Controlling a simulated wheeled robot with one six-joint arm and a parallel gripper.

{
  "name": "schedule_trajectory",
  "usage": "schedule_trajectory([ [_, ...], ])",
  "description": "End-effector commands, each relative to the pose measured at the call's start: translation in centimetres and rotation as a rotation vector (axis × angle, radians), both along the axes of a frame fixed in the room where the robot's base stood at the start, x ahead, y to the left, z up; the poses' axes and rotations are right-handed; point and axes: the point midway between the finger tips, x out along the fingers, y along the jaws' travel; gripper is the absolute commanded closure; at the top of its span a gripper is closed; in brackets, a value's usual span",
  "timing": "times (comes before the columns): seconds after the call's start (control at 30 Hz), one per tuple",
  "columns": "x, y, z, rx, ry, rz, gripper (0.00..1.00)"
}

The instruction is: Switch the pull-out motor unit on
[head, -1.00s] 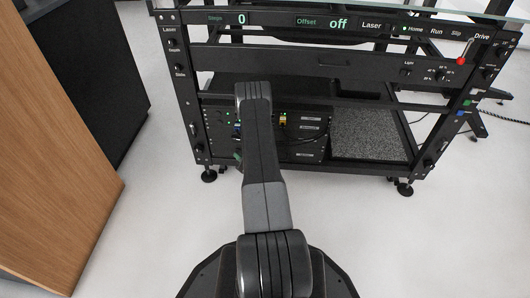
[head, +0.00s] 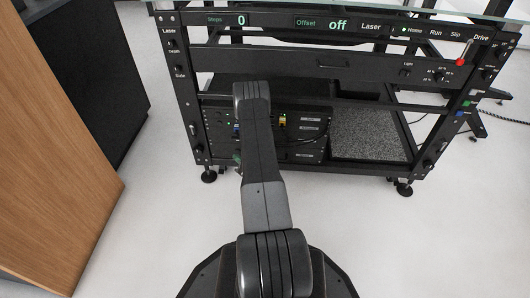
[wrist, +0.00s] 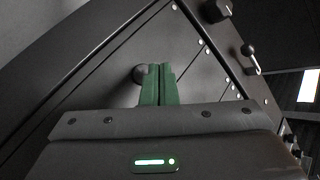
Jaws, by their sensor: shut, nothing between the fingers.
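The rack units (head: 309,130) sit in the lower left bay of the black turntable frame, with cables, small lights and labels on their fronts. I cannot tell for certain which one is the motor unit, and its switch is not clearly seen. My arm covers part of these fronts in the head view and hides most of my gripper. In the wrist view my gripper (wrist: 159,68) has its green fingers together, empty, in front of a dark panel (wrist: 105,92). A round black knob (wrist: 139,73) is just left of the fingertips; I cannot tell whether they touch.
A lever switch (wrist: 251,55) and another black knob (wrist: 216,10) are to the upper right in the wrist view. The front panel (head: 335,22) above shows "0" and "off". A wooden cabinet (head: 60,150) stands left. Floor (head: 370,240) is clear at right.

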Motion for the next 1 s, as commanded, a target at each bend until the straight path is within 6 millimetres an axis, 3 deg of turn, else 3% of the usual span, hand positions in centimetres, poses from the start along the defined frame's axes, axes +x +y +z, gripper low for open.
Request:
schedule_trajectory([
  [0.5, -5.0, 0.2, -0.1, -0.001, 0.004, 0.001, 1.00],
  [1.0, -5.3, 0.2, -0.1, -0.001, 0.004, 0.001, 1.00],
])
